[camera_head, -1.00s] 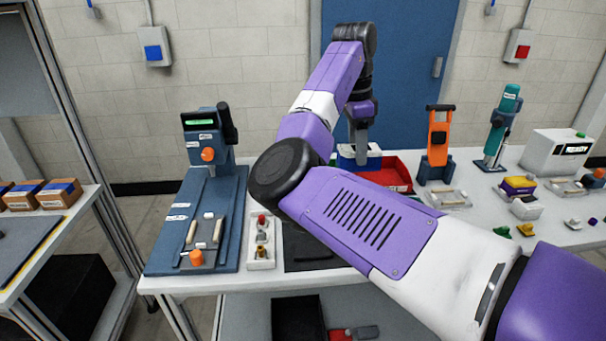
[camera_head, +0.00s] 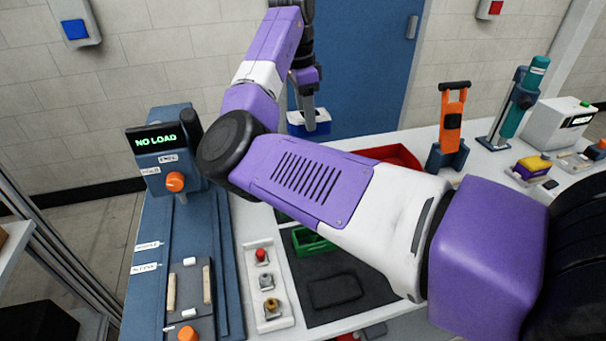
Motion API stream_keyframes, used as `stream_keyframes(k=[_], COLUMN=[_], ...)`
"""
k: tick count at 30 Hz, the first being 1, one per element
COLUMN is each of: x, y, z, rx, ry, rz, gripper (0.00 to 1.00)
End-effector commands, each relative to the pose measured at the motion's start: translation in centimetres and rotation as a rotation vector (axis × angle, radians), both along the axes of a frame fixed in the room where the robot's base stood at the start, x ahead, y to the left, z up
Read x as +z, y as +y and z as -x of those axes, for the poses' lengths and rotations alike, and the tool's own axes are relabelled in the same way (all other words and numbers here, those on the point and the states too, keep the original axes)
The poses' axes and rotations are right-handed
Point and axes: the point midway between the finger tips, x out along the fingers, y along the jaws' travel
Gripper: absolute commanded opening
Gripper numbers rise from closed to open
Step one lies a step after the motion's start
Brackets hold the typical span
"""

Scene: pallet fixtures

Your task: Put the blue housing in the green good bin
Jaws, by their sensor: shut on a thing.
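The blue housing (camera_head: 309,121), a blue box with a white upper part, hangs from my gripper (camera_head: 308,103) in front of the blue door, above the back of the table. My gripper is shut on it; the fingertips are partly hidden at its top. A green bin (camera_head: 312,243) stands on the dark mat of the table, below and in front of the housing. My arm hides part of this bin. The housing is well apart from the green bin.
A red bin (camera_head: 392,158) is right of the housing, partly behind my arm. A blue fixture with a "NO LOAD" display (camera_head: 158,138) stands left. A white strip with knobs (camera_head: 266,283) lies beside the dark mat (camera_head: 350,300). An orange clamp (camera_head: 453,125) stands at right.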

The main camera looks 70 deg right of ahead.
Motion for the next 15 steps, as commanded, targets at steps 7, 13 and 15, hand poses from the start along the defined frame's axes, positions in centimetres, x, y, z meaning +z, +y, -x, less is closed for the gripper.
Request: stream_keyframes(k=[7, 13, 15], x=[-6.1, -10.7, -11.8], y=[0.1, 0.1, 0.1], z=[0.0, 0.0, 0.0], rx=[0.002, 0.002, 0.002], ry=[0.003, 0.003, 0.001], rz=[-0.003, -0.003, -0.002], gripper=[0.03, 0.03, 0.03])
